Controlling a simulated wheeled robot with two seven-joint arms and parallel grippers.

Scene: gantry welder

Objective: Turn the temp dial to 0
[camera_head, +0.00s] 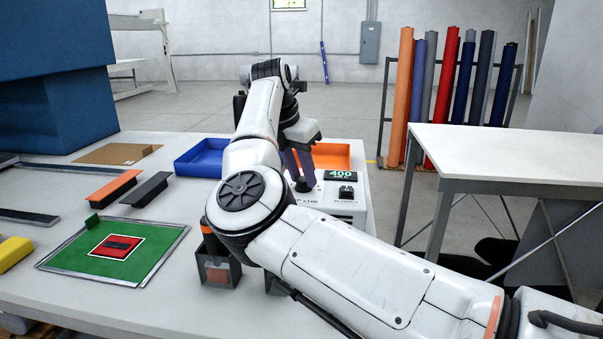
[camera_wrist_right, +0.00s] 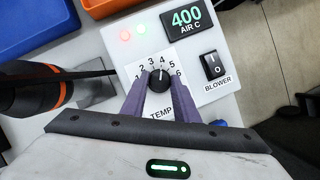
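The temp dial (camera_wrist_right: 160,80) is a black round knob on the white control box, ringed by printed numbers with "TEMP" below. Its white mark points up, near the 4. The display (camera_wrist_right: 187,19) reads 400 AIR C in green; it also shows in the head view (camera_head: 341,174). My right gripper (camera_wrist_right: 160,85) points down at the box, its two purple fingers on either side of the dial. They look slightly apart from it; contact is hard to judge. In the head view my right gripper (camera_head: 303,178) hides part of the box. My left gripper is not in view.
A black blower switch (camera_wrist_right: 213,66) sits right of the dial. Behind the box are an orange bin (camera_head: 332,156) and a blue bin (camera_head: 204,157). A black-and-orange tool (camera_wrist_right: 38,88) is left of my fingers. A green board (camera_head: 85,258) lies at left.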

